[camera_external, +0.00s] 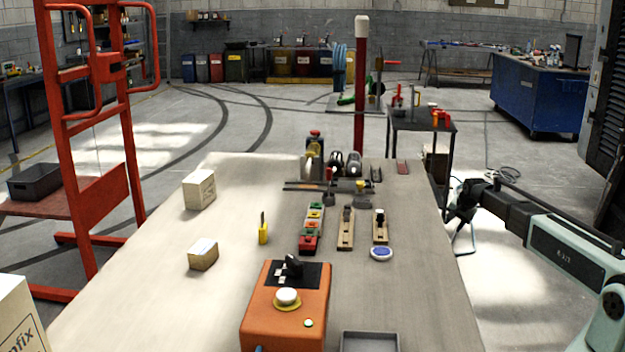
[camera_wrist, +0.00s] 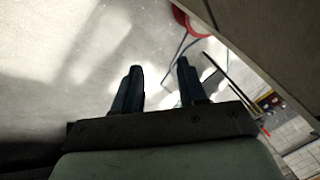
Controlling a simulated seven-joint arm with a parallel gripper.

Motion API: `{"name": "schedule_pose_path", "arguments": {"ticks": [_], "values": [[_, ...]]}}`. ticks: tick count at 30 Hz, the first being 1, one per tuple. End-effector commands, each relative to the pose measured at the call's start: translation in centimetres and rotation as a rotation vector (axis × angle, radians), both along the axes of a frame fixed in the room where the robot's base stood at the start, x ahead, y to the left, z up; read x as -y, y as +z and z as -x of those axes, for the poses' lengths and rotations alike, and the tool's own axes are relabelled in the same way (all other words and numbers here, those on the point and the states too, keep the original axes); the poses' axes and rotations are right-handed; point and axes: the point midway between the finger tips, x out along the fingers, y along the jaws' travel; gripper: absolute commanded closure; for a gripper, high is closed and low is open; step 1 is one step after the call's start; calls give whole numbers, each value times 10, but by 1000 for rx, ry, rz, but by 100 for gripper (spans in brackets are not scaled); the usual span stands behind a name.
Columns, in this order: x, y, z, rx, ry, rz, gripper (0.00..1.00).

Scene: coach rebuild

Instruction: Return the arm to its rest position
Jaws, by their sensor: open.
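My gripper (camera_external: 458,213) is off the right edge of the table in the external view, over the floor. My arm reaches in from the lower right. In the wrist view my gripper (camera_wrist: 158,85) shows two dark fingers set apart with nothing between them. No object is touching the gripper.
On the table stand an orange box with a white button (camera_external: 285,305), cartons (camera_external: 199,190), a yellow-handled tool (camera_external: 263,232), a blue round dish (camera_external: 381,254) and a grey tray (camera_external: 370,341). A dark side table (camera_external: 425,124) stands behind the gripper. A red frame (camera_external: 85,150) is at left.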

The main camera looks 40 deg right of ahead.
Motion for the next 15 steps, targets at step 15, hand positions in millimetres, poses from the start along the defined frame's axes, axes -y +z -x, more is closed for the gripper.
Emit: {"name": "schedule_pose_path", "arguments": {"ticks": [15], "values": [[-89, -189, 132, -450, 533, 25, 58]]}}
